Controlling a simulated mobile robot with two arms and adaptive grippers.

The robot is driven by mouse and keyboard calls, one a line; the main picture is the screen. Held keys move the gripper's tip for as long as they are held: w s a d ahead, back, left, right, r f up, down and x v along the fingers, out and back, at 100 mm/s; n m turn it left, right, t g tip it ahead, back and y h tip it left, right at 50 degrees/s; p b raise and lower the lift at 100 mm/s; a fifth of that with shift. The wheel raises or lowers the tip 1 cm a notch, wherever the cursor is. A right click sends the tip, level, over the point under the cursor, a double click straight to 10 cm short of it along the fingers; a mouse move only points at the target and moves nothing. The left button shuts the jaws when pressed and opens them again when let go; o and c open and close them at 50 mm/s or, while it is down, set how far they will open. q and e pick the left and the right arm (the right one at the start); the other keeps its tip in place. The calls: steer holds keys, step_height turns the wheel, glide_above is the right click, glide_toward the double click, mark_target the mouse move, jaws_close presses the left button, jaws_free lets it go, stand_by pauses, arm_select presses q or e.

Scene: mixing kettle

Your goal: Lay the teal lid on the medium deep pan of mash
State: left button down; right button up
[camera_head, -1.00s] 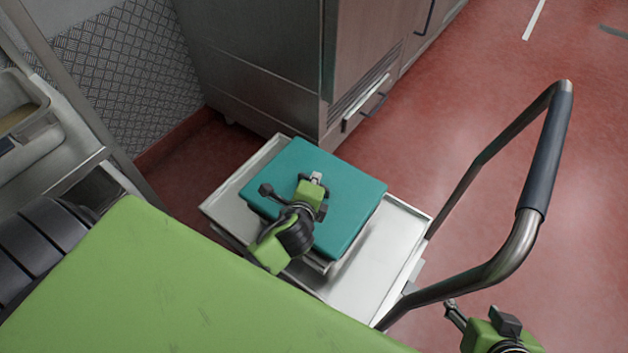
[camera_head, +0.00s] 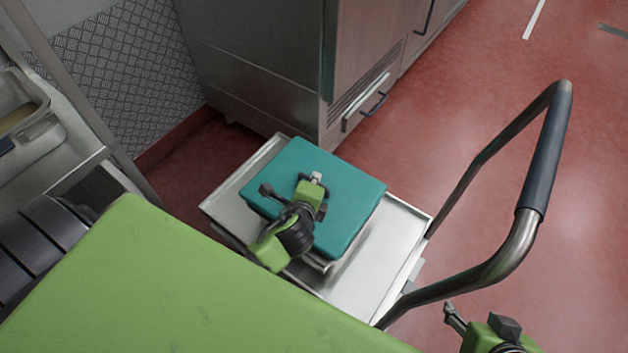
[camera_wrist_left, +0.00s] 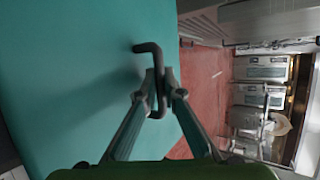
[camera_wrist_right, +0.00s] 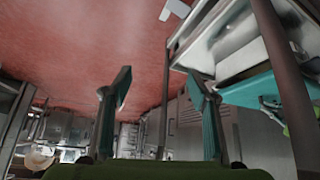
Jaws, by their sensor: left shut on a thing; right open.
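The teal lid (camera_head: 350,195) lies roughly flat over the cart top in the head view. A thin metal edge (camera_head: 318,264), apparently the pan's, shows under its near side. The rest of the pan and any mash are hidden, and I cannot tell whether the lid touches the rim. My left gripper (camera_head: 316,180) is above the lid's middle. In the left wrist view it (camera_wrist_left: 160,88) is shut on the lid's dark bent handle (camera_wrist_left: 148,48). My right gripper (camera_head: 451,312) is open and empty, right of the cart; its spread fingers show in the right wrist view (camera_wrist_right: 158,92).
The metal cart (camera_head: 375,275) has bare tray surface right of the lid. Its tall push handle (camera_head: 545,155) rises between the cart and the open red floor (camera_head: 450,120). A steel cabinet (camera_head: 265,55) stands behind. A rack with a container (camera_head: 25,110) is at left.

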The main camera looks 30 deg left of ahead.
arm_select(q)
steer(key=shift+f, duration=0.15)
steer(key=shift+f+b, duration=0.3)
steer(key=shift+f, duration=0.35)
steer(key=shift+f+b, duration=0.25)
steer(key=shift+b, duration=0.05)
arm_select(e)
steer(key=w+a+r+t, duration=0.2)
steer(key=w+r+t, duration=0.1)
steer(key=w+r, duration=0.1)
steer(key=shift+w+y, duration=0.4)
steer(key=shift+w, duration=0.5)
steer(key=shift+a, duration=0.15)
arm_select(q)
steer(key=shift+f, duration=0.15)
arm_select(e)
steer(key=shift+s+f, duration=0.1)
arm_select(q)
steer(key=c, duration=2.1)
jaws_free()
steer(key=o, duration=0.5)
steer(key=shift+f, duration=0.15)
arm_select(e)
steer(key=shift+s+d+f, duration=0.1)
steer(key=shift+d, duration=0.1)
